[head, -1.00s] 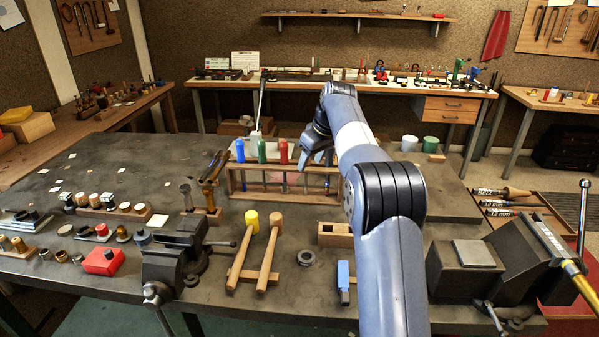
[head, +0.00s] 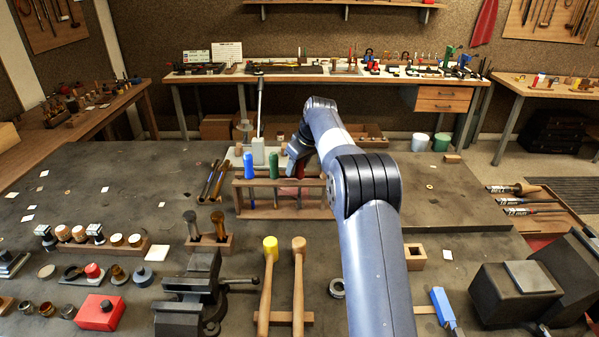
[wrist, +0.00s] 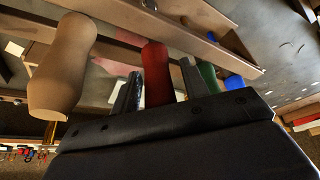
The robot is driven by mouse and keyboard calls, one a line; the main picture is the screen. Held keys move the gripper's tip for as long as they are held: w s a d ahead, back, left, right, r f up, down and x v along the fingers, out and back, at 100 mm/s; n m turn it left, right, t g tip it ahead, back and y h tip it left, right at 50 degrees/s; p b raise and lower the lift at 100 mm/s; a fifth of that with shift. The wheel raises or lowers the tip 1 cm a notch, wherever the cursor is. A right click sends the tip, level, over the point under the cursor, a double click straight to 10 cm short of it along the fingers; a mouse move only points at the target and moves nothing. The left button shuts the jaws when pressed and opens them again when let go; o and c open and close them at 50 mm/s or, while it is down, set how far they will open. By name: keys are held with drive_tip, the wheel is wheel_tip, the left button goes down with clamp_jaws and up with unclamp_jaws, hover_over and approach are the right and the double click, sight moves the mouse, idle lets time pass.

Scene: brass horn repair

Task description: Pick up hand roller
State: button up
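A wooden rack (head: 262,213) on the dark bench holds upright tools with coloured handles: a blue one (head: 249,165), a green one (head: 274,166) and a red one. No label shows which of them is the hand roller. My gripper (head: 296,160) is over the right part of the rack, partly hiding the red handle. In the wrist view, the red handle (wrist: 157,75) stands between the two fingers of my gripper (wrist: 160,88), which look spread, with narrow gaps beside it. A bulbous tan wooden handle (wrist: 63,65) is beside the left finger; my arm hides it in the head view.
Two mallets (head: 268,285) lie in front of the rack, near a vise (head: 195,290). A small wooden block (head: 414,256) and a blue-handled tool (head: 441,305) lie at right. The bench right of the rack is mostly clear.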

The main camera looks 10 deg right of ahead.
clamp_jaws()
drive_tip(key=shift+r, duration=0.1)
drive_tip(key=shift+r, duration=0.1)
